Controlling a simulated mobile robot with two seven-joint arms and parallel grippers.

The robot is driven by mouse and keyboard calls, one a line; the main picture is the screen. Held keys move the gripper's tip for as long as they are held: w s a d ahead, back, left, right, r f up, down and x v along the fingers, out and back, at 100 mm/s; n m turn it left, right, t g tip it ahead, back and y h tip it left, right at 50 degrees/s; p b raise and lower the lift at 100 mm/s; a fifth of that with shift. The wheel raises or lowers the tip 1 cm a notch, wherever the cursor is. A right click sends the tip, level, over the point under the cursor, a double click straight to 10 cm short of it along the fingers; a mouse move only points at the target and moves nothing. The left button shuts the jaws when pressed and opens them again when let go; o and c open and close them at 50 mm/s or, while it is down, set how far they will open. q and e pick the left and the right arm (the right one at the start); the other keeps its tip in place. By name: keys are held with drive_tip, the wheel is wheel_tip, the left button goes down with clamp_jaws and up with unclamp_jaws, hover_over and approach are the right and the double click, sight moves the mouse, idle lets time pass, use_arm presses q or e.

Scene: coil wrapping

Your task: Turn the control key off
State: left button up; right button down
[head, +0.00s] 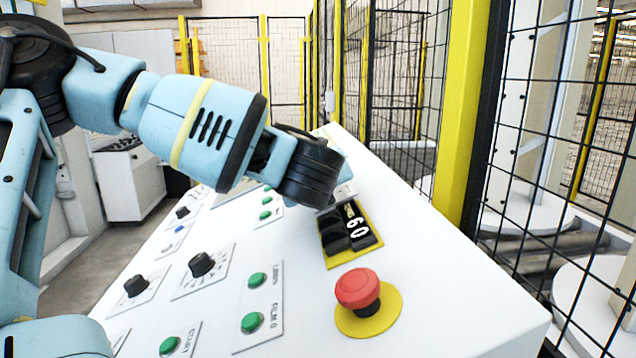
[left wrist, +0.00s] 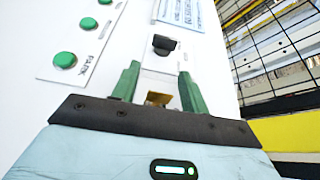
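The control panel (head: 300,285) is a white sloped console. On it is a yellow plate (head: 334,262) bearing black parts with white marks like "60", partly hidden behind my left wrist. My left gripper (left wrist: 158,80) has green fingers standing apart, low over the panel. A small brass-coloured piece (left wrist: 158,98) shows between them, with some gap at the sides. It may be the control key, but its shape and turn are unclear. A black knob (left wrist: 163,45) on a pale plate lies just beyond the fingertips. In the head view the fingertips are hidden by the wrist. My right gripper is not in view.
A red mushroom button (head: 358,289) on a yellow disc stands right beside the yellow plate. Green buttons (head: 251,322) and black knobs (head: 202,264) fill the panel's left part. A yellow post (head: 461,110) and mesh fence stand behind the panel's right edge.

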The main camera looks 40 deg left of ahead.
use_arm(q)
drive_tip(key=v, duration=0.7)
drive_tip(key=shift+s+d+r, duration=0.15)
drive_tip(key=shift+s+r, duration=0.1)
drive_tip(key=shift+s+d, duration=0.1)
idle(0.5)
